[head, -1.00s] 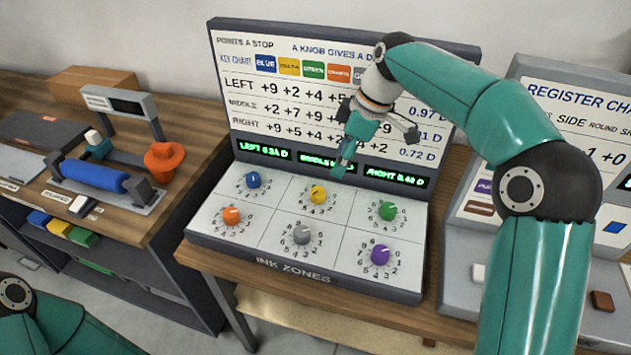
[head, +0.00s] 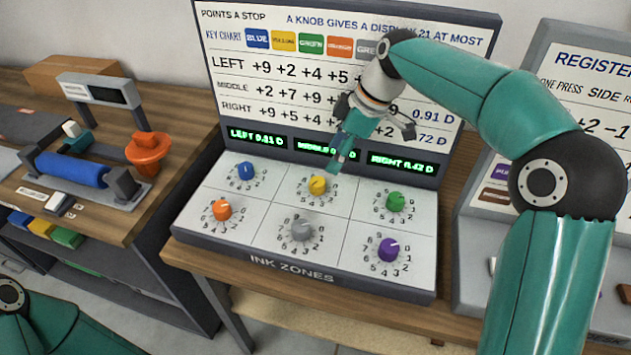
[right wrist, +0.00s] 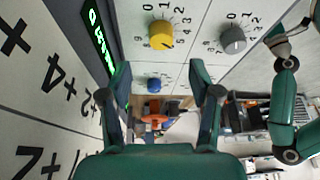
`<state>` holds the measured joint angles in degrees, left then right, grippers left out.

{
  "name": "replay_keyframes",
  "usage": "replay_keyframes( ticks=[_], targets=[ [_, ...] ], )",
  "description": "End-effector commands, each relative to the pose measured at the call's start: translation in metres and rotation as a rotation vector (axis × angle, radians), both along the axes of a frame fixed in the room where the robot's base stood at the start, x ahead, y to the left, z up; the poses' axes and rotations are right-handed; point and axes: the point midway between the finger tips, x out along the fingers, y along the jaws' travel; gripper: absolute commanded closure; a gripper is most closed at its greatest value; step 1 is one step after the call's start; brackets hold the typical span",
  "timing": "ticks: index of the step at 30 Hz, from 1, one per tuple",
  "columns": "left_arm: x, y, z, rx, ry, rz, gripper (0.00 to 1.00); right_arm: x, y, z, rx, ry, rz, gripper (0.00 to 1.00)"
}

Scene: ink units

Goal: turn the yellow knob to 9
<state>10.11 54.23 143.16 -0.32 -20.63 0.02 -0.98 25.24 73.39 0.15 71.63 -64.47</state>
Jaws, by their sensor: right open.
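The yellow knob (head: 318,185) is in the middle of the back row on the ink zones panel (head: 205,236). It also shows in the right wrist view (right wrist: 161,34), with numbers around it. Its exact setting is too small to read surely. My right gripper (head: 336,163) is above and just behind the yellow knob, apart from it. In the right wrist view its two fingers (right wrist: 160,77) are spread with nothing between them. Part of my left arm shows at the lower left of the head view, but its gripper does not.
Neighbouring knobs are blue (head: 246,170), green (head: 396,201), orange (head: 221,210), grey (head: 301,230) and purple (head: 388,249). An upright board (head: 232,100) with green displays stands behind them. The register panel (head: 545,90) is at right, a blue roller device (head: 72,170) at left.

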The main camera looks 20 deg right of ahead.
Motion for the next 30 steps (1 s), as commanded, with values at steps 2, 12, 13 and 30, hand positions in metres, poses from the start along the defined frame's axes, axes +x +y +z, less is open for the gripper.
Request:
replay_keyframes(
  ticks=[2,12,13,30],
  targets=[
    [0.000,0.000,-0.002,0.000,0.000,0.000,0.60,0.002,0.006,-0.018,0.000,0.004,0.002,0.37],
    [0.000,0.000,-0.002,0.000,0.000,0.000,0.60,0.012,0.026,-0.071,0.000,0.002,-0.001,0.37],
    [0.000,0.000,-0.002,0.000,0.000,0.000,0.60,0.013,0.027,-0.074,0.000,0.000,-0.001,0.37],
    [0.000,0.000,-0.002,0.000,0.000,0.000,0.60,0.015,0.030,-0.083,0.000,-0.001,-0.003,0.57]
  ],
)
